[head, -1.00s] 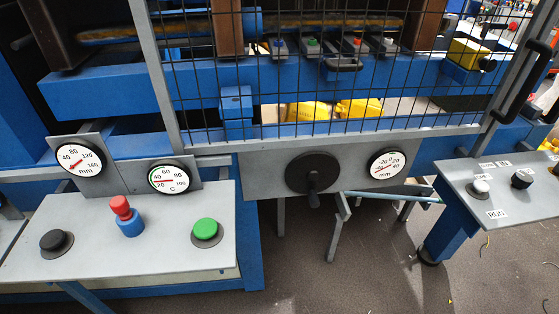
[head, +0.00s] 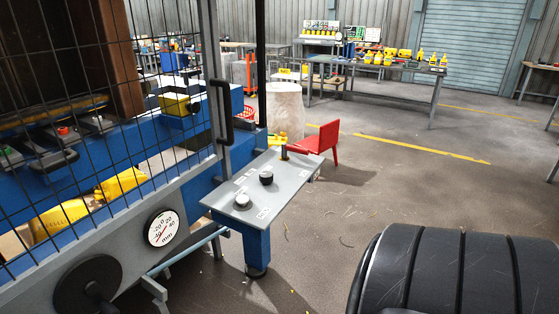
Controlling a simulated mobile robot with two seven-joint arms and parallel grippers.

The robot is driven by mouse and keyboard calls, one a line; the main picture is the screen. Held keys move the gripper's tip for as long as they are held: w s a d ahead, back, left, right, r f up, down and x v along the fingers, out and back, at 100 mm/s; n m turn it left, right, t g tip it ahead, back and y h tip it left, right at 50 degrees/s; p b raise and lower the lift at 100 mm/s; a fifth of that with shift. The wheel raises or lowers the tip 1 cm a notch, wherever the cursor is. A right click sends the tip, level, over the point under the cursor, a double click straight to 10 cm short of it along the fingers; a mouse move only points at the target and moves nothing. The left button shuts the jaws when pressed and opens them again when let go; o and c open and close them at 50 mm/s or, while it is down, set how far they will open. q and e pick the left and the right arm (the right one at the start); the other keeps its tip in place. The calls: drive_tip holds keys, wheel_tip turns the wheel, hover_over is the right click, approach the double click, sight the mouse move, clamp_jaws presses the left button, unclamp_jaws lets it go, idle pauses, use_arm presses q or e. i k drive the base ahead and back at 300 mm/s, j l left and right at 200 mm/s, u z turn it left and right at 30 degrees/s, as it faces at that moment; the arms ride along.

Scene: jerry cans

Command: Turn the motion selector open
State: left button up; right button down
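A grey control panel (head: 225,196) on a blue post stands right of the caged machine in the head view. It carries a white-topped knob (head: 243,202) at the near left, a black knob (head: 266,177) near the middle and a small dark upright control (head: 284,153) at the far edge. Small white labels lie beside the knobs, too small to read now. I cannot tell for sure which knob is the motion selector, nor how it is set. Neither gripper is in view, and nothing touches the panel.
The mesh guard (head: 160,110) with a black handle (head: 221,112) stands left of the panel. A dial gauge (head: 162,228) and a black handwheel (head: 88,285) are at lower left. A red chair (head: 318,142) stands behind the panel. Open floor (head: 330,235) lies to the right.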

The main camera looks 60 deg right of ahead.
sight(267, 177)
drive_tip(key=z, duration=1.8)
drive_tip(key=i+l, duration=0.25)
